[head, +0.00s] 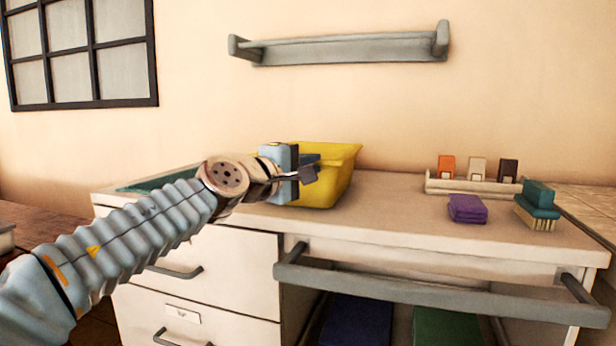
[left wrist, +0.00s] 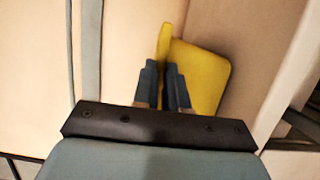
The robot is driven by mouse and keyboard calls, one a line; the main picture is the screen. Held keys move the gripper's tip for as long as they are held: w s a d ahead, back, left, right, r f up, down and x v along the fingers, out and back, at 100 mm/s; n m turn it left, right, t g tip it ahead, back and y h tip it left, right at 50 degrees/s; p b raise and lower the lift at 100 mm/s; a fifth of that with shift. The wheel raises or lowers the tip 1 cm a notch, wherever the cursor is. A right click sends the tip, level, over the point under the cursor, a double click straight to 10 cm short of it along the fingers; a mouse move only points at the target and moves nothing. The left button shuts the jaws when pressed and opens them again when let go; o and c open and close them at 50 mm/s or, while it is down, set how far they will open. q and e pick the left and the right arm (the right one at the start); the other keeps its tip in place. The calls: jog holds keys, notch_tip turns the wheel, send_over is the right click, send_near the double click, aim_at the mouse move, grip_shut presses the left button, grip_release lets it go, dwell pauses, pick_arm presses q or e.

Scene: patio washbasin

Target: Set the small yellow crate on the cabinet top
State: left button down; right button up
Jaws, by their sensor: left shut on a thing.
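The small yellow crate (head: 337,182) is at the back middle of the cabinet top (head: 400,217), upright, seemingly at surface height. I cannot tell whether its base bears fully on the top. My left gripper (head: 309,173) reaches in from the left and is shut on the crate's near rim. In the left wrist view, the gripper's fingers (left wrist: 166,72) close around the wall of the yellow crate (left wrist: 207,75). Part of the crate's left side is hidden behind the gripper. My right gripper does not show.
A purple block (head: 467,208), a teal brush (head: 538,205) and a rack (head: 470,187) with orange, cream and brown pieces stand on the right. A teal basin (head: 160,181) is at the left. A grey rail (head: 430,292) runs along the front. A wall shelf (head: 345,50) hangs above.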

pick_arm(q)
jog(key=c, duration=1.5)
grip_release()
jog(key=shift+f, duration=0.1)
jog(key=o, duration=0.3)
jog(key=shift+o, duration=0.2)
jog(key=b+v, duration=0.2)
jog(key=v, duration=1)
